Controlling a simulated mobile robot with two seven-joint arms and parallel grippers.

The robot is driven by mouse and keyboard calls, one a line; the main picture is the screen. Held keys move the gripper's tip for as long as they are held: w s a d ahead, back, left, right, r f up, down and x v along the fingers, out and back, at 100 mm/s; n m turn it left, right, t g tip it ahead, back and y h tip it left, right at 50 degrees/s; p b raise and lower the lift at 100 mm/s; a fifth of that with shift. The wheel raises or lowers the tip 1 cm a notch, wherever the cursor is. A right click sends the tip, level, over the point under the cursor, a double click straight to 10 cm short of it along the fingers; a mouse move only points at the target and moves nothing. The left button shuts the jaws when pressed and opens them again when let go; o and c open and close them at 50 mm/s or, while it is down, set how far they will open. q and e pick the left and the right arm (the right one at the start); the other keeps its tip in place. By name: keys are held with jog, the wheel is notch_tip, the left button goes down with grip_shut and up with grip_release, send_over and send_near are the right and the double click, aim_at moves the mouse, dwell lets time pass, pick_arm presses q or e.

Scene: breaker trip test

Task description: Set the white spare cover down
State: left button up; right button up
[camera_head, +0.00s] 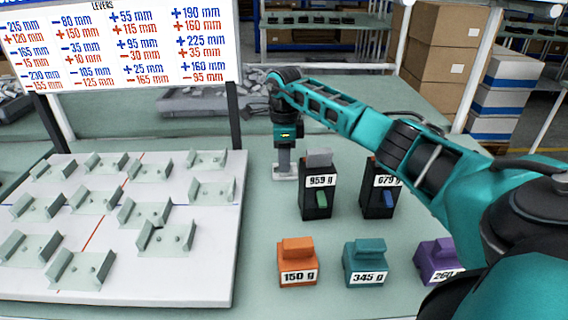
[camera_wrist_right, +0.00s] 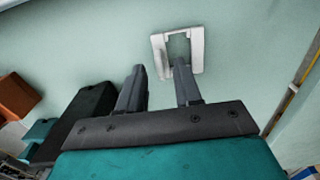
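The white spare cover (camera_head: 285,178) is a small pale frame at the middle of the green bench in the head view, at the foot of my right gripper (camera_head: 284,165). In the right wrist view the cover (camera_wrist_right: 197,50) appears flat on the green surface, with an opening in its middle. My left gripper is not in view.
Black blocks marked 959 g (camera_head: 316,200) and 679 g (camera_head: 378,202) stand just right of the gripper. Orange (camera_head: 297,262), teal (camera_head: 365,264) and purple (camera_head: 438,260) weights sit nearer. A white board (camera_head: 180,270) with several brackets fills the left. A number sign (camera_head: 115,45) stands behind it.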

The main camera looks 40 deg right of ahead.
notch_tip(320, 180, up, 10)
dwell(0.3)
dwell(0.5)
